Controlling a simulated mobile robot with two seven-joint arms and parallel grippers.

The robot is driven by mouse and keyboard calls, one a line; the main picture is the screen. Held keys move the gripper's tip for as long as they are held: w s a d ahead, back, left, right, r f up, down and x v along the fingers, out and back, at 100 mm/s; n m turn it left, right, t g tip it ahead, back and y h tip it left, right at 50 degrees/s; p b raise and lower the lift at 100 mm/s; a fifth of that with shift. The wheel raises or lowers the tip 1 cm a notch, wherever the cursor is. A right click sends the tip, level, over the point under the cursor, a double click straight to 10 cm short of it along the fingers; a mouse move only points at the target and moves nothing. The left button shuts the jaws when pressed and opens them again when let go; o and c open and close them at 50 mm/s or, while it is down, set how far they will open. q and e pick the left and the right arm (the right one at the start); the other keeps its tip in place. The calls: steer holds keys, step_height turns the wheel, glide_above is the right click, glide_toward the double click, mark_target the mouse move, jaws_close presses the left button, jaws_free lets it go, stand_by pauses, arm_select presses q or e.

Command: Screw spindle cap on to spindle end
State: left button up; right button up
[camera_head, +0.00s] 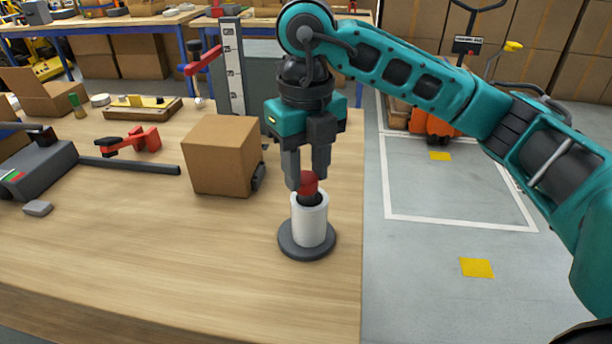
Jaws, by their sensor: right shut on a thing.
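The spindle cap (308,184) is red and sits between the fingers of my right gripper (307,181), which is shut on it. Directly below is a white upright cylinder (310,222) on a round dark grey base (306,251), standing near the table's right edge. A dark spindle end (311,199) shows at the cylinder's top, just under the cap. The cap appears to be at the spindle end, but I cannot tell whether it is threaded on. My left gripper is not in view.
A cardboard box (221,155) stands left of the spindle. A red clamp (133,141), a grey device (35,165) with a dark bar and a small grey block (38,208) lie further left. An upright measuring scale (233,69) stands behind. The table's front is clear.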

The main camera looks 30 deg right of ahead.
steer(key=m+p, duration=0.1)
steer(key=m, duration=0.3)
steer(key=shift+r+m, duration=0.1)
steer(key=shift+m, duration=0.3)
steer(key=m+p, duration=0.1)
steer(key=m, duration=0.3)
steer(key=shift+m+p, duration=0.35)
steer(key=shift+m, duration=0.05)
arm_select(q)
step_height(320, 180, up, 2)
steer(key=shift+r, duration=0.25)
arm_select(e)
steer(key=o, duration=1)
steer(key=shift+o, duration=0.2)
arm_select(q)
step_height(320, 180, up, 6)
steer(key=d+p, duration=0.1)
steer(key=p, duration=0.2)
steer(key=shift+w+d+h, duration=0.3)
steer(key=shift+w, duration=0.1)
arm_select(e)
step_height(320, 180, up, 13)
